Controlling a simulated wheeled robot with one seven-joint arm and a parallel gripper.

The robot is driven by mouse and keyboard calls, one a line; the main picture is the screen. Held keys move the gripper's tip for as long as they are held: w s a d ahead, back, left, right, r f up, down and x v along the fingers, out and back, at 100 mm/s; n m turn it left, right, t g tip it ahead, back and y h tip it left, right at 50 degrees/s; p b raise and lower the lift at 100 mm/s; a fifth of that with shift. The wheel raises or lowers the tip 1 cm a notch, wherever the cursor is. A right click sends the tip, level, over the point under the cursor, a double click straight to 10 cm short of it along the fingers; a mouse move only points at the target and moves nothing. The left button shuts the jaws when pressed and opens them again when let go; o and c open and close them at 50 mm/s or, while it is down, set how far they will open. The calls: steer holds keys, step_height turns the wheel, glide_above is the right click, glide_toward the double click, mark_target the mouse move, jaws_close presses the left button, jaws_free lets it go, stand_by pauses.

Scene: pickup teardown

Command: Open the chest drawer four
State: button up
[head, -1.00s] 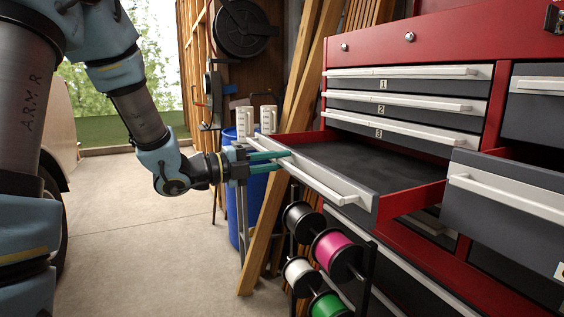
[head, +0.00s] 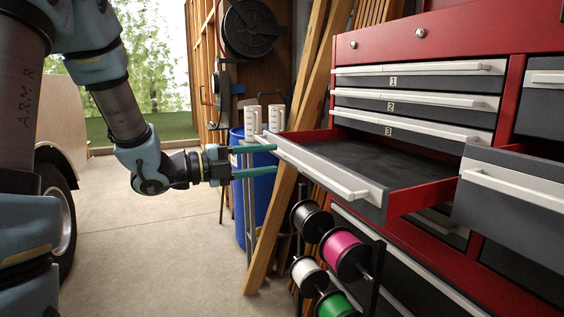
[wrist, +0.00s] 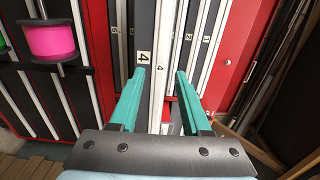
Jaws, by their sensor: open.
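Drawer four (head: 385,165) is the dark, red-sided drawer below drawer three and is pulled well out, with its empty black inside showing. Its long white handle (head: 325,174) runs along the front. My gripper (head: 276,159) is at the left of this front, with its two teal fingers apart and pointing at it. The fingers hold nothing, and I cannot tell whether their tips touch the handle. In the wrist view, a drawer front labelled 4 (wrist: 145,57) shows beyond the open fingers (wrist: 160,75).
Closed drawers one to three (head: 410,105) sit above. Another drawer (head: 508,200) sticks out at the right. Wire spools (head: 343,252) stand under the open drawer. Timber planks (head: 280,215) and a blue bin (head: 262,190) are behind my gripper.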

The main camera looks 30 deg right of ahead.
steer(key=a, duration=0.5)
steer(key=shift+w+a+b, duration=0.15)
steer(key=shift+a+b, duration=0.05)
steer(key=shift+b, duration=0.2)
